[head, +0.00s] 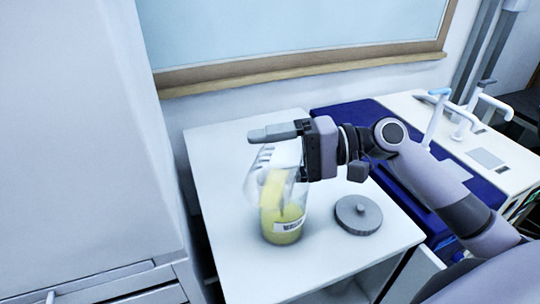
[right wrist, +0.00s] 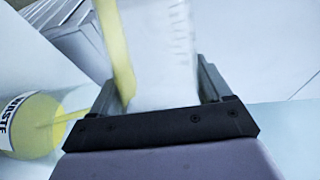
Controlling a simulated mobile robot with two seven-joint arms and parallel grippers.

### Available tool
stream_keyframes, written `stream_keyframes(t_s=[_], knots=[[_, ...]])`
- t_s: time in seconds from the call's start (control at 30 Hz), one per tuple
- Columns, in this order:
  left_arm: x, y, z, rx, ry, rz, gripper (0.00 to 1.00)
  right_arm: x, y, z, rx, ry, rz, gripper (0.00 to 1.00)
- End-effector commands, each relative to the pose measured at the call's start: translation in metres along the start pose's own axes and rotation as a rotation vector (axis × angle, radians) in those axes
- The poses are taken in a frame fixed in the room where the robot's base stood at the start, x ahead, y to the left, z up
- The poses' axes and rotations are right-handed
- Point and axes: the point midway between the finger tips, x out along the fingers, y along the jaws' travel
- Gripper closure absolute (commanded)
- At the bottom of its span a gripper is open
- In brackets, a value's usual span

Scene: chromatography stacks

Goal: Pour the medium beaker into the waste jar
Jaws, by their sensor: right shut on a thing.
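The medium beaker (head: 264,160) is clear glass with measuring marks and is tilted above the waste jar (head: 283,232). My right gripper (head: 281,136) is shut on it; the beaker also shows between the fingers in the right wrist view (right wrist: 165,50). Yellow liquid lies along one side of the beaker. The waste jar stands upright and open below, with yellow liquid in its lower part and a white label. In the right wrist view the jar (right wrist: 30,128) shows at the left with its WASTE label, and a thin yellow stream runs at its mouth. My left gripper is out of view.
A dark blue surface (head: 345,115) and a white counter with taps (head: 425,112) are at the right. A white cabinet (head: 85,140) stands close on the left.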

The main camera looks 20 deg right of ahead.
Motion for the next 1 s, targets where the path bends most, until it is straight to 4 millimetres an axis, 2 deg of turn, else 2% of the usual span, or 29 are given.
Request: stream_keyframes(t_s=[0.3, 0.5, 0.7, 0.9, 1.0], knots=[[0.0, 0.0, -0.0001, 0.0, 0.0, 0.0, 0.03, -0.0014, -0.0007, -0.0033, 0.094, -0.014, -0.036, 0.62], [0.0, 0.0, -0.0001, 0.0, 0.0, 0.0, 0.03, -0.0014, -0.0006, -0.0032, 0.096, -0.014, -0.036, 0.62], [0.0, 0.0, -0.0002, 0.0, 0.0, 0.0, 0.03, -0.0023, -0.0004, -0.0065, 0.188, -0.029, -0.07, 0.62], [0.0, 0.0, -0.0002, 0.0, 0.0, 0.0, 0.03, -0.0023, -0.0009, -0.006, 0.179, -0.028, -0.066, 0.62], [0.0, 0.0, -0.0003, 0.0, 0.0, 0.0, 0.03, -0.0016, -0.0033, -0.0024, 0.087, -0.015, -0.033, 0.62]])
